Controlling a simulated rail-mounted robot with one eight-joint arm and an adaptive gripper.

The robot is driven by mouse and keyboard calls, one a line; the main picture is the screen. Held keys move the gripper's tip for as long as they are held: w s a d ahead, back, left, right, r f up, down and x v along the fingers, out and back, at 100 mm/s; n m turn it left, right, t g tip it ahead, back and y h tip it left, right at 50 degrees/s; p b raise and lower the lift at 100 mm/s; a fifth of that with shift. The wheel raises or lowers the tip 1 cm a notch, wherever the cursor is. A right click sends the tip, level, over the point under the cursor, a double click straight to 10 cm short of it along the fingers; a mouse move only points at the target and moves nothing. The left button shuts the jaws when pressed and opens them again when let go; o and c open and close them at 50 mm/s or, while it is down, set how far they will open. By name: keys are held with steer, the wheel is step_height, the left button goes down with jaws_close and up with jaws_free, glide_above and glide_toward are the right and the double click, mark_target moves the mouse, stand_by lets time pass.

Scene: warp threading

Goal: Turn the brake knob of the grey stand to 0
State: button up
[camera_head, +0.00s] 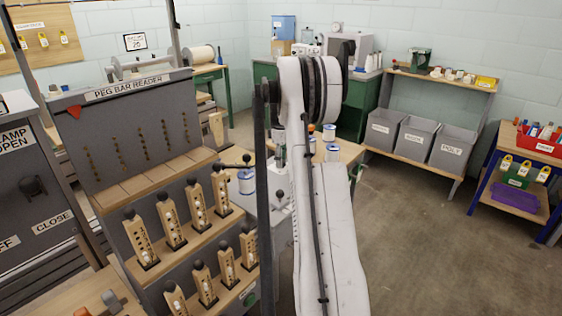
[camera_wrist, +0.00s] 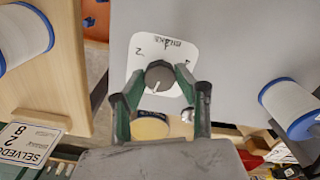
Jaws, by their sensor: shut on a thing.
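The brake knob (camera_wrist: 160,78) is a dark round knob with a white pointer line, on a white dial plate (camera_wrist: 142,42) marked "brake". The plate is fixed to the grey stand (camera_wrist: 235,40). The pointer slants toward the lower left in the wrist view. A "2" shows on the plate's upper left; the other marks are too small or covered to read. My gripper (camera_wrist: 159,80) has its two green-lined fingers on either side of the knob and is shut on it. In the head view my arm hides the gripper and knob.
White spools with blue rims stand at the left (camera_wrist: 24,38) and right (camera_wrist: 297,108) in the wrist view. A selvedge card (camera_wrist: 28,142) lies lower left. In the head view, the peg bar reader (camera_head: 125,125) stands left; grey bins (camera_head: 420,143) stand back right. Right-hand floor is clear.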

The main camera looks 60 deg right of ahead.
steer(key=shift+n, duration=1.1)
steer(key=o, duration=1.1)
steer(key=shift+o, duration=0.2)
step_height(320, 180, up, 12)
